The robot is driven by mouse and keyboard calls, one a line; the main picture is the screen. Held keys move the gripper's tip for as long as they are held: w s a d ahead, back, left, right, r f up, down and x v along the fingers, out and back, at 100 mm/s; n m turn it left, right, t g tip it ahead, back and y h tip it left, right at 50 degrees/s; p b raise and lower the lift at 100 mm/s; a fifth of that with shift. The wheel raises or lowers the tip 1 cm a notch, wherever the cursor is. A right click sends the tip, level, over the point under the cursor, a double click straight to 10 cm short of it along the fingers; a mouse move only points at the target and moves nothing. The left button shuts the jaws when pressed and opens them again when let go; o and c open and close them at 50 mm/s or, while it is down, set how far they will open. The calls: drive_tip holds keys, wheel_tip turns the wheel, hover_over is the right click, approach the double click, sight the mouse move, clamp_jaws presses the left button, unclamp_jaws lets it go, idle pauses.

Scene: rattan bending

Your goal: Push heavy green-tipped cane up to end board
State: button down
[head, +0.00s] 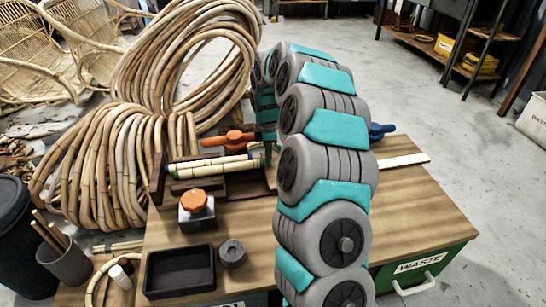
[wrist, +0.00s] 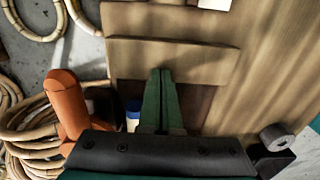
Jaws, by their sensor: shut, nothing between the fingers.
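Canes (head: 212,170) lie side by side in a dark wooden rack (head: 250,184) on the bench. The near cane has a green tip at its left end; its right end is hard to make out beside my gripper. The dark end board (head: 157,180) stands at the rack's left end, close to the cane tips. My gripper (head: 267,158) is by the rack's right side, partly hidden by my arm. In the wrist view, my gripper's green fingers (wrist: 160,72) are together and empty, in front of a wooden board (wrist: 180,58). A blue-capped end (wrist: 133,108) shows left of them.
An orange-handled tool (head: 228,139) lies behind the canes. An orange-knobbed block (head: 196,206), a black tray (head: 180,271) and a grey cylinder (head: 232,253) stand in front. Coiled rattan (head: 110,165) crowds the left. The bench top (head: 425,210) is mostly clear at right.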

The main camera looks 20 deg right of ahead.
sight(256, 161)
drive_tip(key=shift+w+a+p, duration=0.15)
drive_tip(key=shift+w+a, duration=0.05)
drive_tip(key=shift+a, duration=0.8)
drive_tip(key=shift+w+a+p, duration=0.15)
drive_tip(key=shift+w+a, duration=0.05)
drive_tip(key=shift+a, duration=0.75)
wheel_tip(256, 161, up, 8)
drive_tip(key=shift+f, duration=0.1)
